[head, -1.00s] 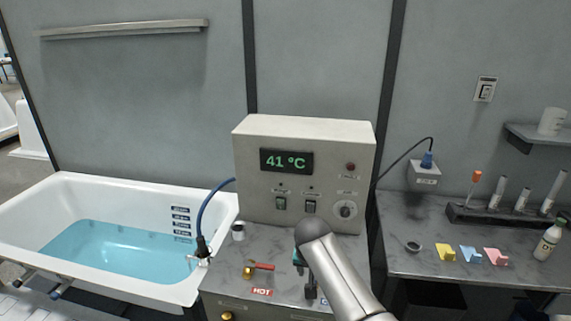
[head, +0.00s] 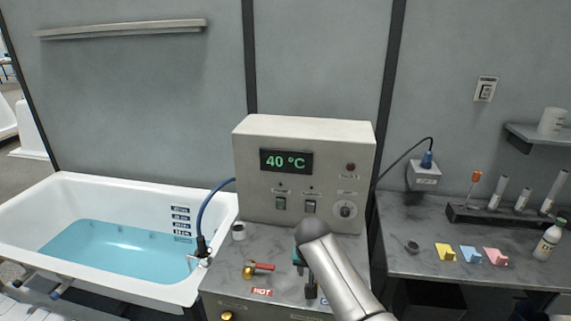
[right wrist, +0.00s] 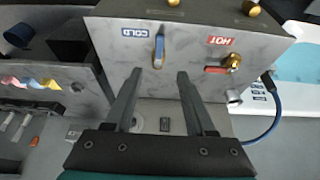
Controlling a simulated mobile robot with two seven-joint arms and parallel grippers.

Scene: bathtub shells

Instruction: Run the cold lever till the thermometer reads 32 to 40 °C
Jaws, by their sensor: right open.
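The thermometer display (head: 286,161) on the beige console reads 40 °C in green. The cold lever (right wrist: 160,48) has a blue handle and stands beside the COLD label (right wrist: 134,32) in the right wrist view. It points a different way from the hot lever. In the head view my right forearm hides the cold lever. The red hot lever (head: 264,267) lies beside the HOT label (head: 262,292). My left gripper is not in view.
The white bathtub (head: 90,184) at the left holds blue water (head: 120,250). A blue hose (head: 213,205) runs from the console to the tub's edge. A bench at the right (head: 400,258) holds coloured clips, a test tube rack (head: 490,216) and a bottle (head: 548,240).

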